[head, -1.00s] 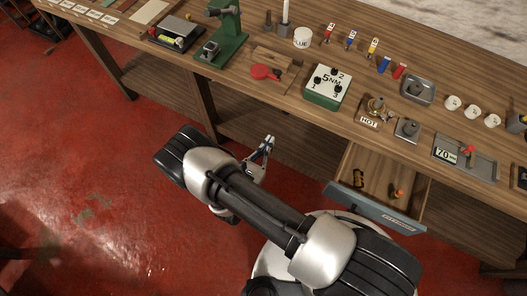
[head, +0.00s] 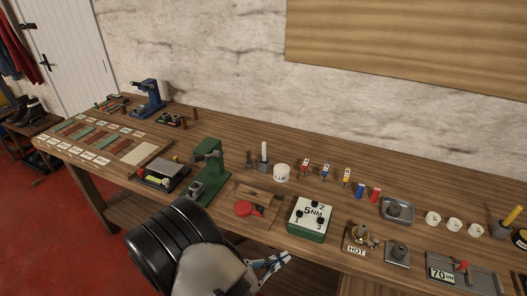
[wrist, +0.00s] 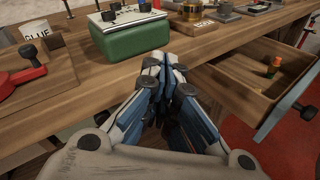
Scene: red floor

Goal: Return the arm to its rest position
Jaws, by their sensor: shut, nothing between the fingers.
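My gripper (head: 276,262) is at the front edge of the workbench, in front of the green 5NM box (head: 310,219) and apart from it. In the wrist view the blue and grey fingers (wrist: 163,62) are together and hold nothing. My arm is bent, with its large dark and silver joint filling the lower middle of the head view.
The bench (head: 120,190) carries a green press (head: 207,170), a red paddle (head: 243,208), a HOT burner (head: 360,240) and a 70 NM gauge (head: 440,274). An open drawer (wrist: 255,85) with a small orange-topped item (wrist: 273,68) sits right of my fingers.

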